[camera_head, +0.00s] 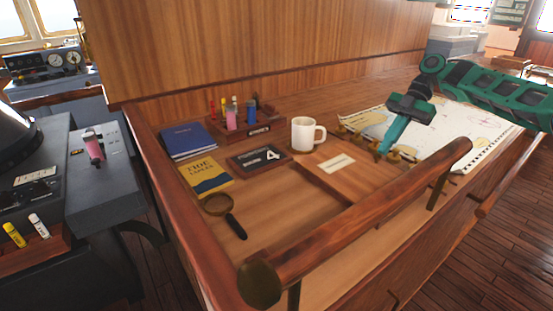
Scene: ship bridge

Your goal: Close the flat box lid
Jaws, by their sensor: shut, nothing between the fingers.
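My gripper (384,150) is at the right of the desk. Its teal fingers are together and point down and to the left, with the tips at a row of small brass-coloured pieces (358,138) along the left edge of the chart. I cannot tell whether the tips touch them. No clearly raised lid shows. A flat dark piece with white lettering and a 4 (258,157) lies left of the mug. I cannot tell whether it is the flat box, or whether the box is hidden behind my gripper.
A white mug (304,135), blue book (188,141), yellow-and-blue book (205,178), magnifying glass (218,206), small card (337,163) and bottle rack (265,122) are on the desk. A chart (465,140) lies beneath my arm. A wooden rail (350,223) runs along the front.

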